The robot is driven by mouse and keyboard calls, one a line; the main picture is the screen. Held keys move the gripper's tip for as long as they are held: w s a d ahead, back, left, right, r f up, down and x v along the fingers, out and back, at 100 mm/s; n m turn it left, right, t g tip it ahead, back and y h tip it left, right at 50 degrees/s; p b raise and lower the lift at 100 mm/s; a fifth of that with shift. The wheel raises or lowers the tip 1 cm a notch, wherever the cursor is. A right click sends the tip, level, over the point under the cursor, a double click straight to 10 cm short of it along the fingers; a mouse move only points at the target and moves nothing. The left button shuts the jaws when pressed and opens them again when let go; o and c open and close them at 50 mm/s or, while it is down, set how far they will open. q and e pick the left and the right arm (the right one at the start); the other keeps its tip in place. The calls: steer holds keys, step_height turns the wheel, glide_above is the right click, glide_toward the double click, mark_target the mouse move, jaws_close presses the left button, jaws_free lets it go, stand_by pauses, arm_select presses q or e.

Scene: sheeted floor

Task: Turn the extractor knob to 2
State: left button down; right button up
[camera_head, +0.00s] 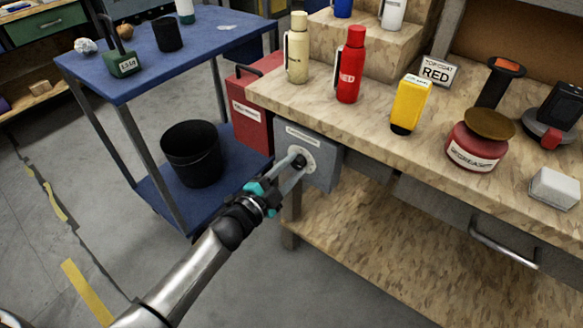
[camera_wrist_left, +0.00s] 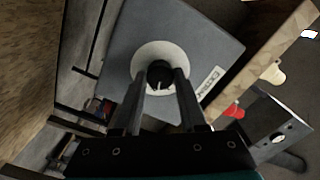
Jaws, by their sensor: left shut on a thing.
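The extractor box (camera_head: 325,165) is a grey panel fixed at the side of the workbench, with a label along its top. Its black knob (camera_wrist_left: 160,76) sits at the middle of a pale round dial (camera_wrist_left: 141,55). In the head view the dial (camera_head: 309,158) is partly hidden by my fingers. My left gripper (camera_head: 298,163) reaches in from the lower left and is shut on the knob; in the left wrist view its two fingers (camera_wrist_left: 160,88) lie on either side of it. A light mark shows on the knob face. The dial's numbers are too small to read. My right gripper is not seen.
The wooden workbench (camera_head: 375,128) carries a cream bottle (camera_head: 297,52), a red bottle (camera_head: 349,68), a yellow container (camera_head: 409,103) and a degreaser jar (camera_head: 474,146). A red box (camera_head: 252,112) is beside the extractor box. A blue cart (camera_head: 135,75) with a black bin (camera_head: 191,153) stands left.

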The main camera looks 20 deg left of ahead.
arm_select(q)
steer(key=shift+m, duration=1)
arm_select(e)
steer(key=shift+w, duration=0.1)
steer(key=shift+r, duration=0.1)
arm_select(q)
steer(key=shift+c, duration=2.3)
jaws_free()
steer(key=shift+s, duration=0.1)
steer(key=shift+s+a, duration=0.15)
steer(key=shift+s, duration=0.05)
steer(key=p+v, duration=0.3)
steer(key=v, duration=1.1)
steer(key=shift+s+p, duration=0.3)
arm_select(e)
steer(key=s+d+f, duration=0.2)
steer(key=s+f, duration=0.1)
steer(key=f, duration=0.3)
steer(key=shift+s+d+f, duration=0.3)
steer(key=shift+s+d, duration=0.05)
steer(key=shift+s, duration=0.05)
